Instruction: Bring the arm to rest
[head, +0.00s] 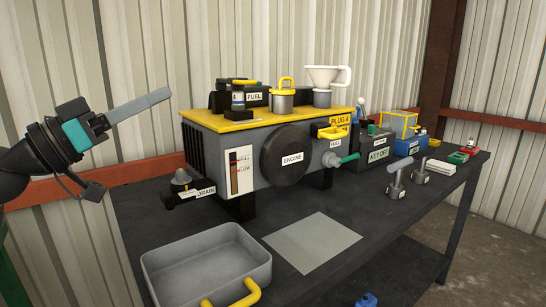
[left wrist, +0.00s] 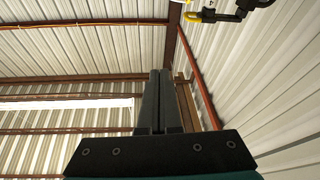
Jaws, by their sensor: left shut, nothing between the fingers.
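My left gripper (head: 150,102) is at the left of the head view, raised in front of the corrugated wall and apart from the bench and the engine. Its two grey fingers lie together, shut and empty. In the left wrist view the fingers (left wrist: 160,100) stand side by side, pointing at the ceiling and wall. My left arm (head: 45,150) comes in from the left edge. My right gripper does not show in either view.
The engine block (head: 222,160) with a yellow top stands on the dark bench (head: 375,205), right of the gripper. A grey tray (head: 165,270) is at the front, beside a grey sheet (head: 312,243). A white funnel (head: 323,78) stands on top. Open air surrounds the gripper.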

